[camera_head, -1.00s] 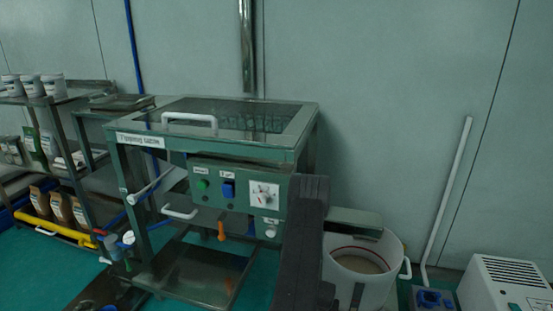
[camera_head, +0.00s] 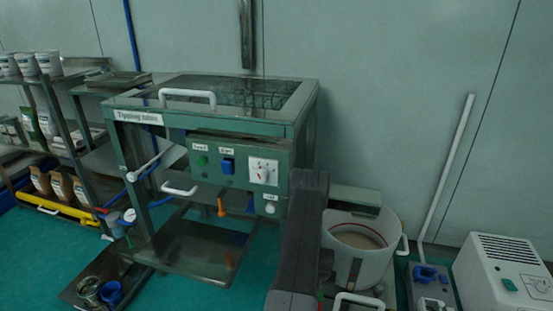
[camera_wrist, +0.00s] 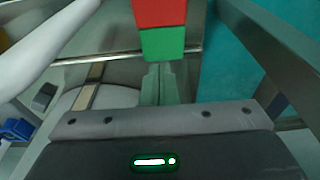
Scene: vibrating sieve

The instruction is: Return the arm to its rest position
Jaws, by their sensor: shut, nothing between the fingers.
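My dark arm link (camera_head: 300,245) rises in front of the sieve machine in the head view; my gripper is not visible there. In the wrist view my gripper (camera_wrist: 163,68) shows as two grey-green fingers lying together, shut and empty. A red and green block-shaped part (camera_wrist: 160,30) shows just beyond the fingertips; I cannot tell what it is or whether they touch. The green sieve machine (camera_head: 240,128) has a white handle on its lid and a control box (camera_head: 240,165) with a green button, a blue switch and a dial.
A white bucket (camera_head: 375,270) with pale contents stands right of my arm. A white heater-like box (camera_head: 510,270) is at the far right. Shelves (camera_head: 75,100) with jars and bags stand left. A low tray (camera_head: 85,270) holds a blue cup. A blank wall is behind.

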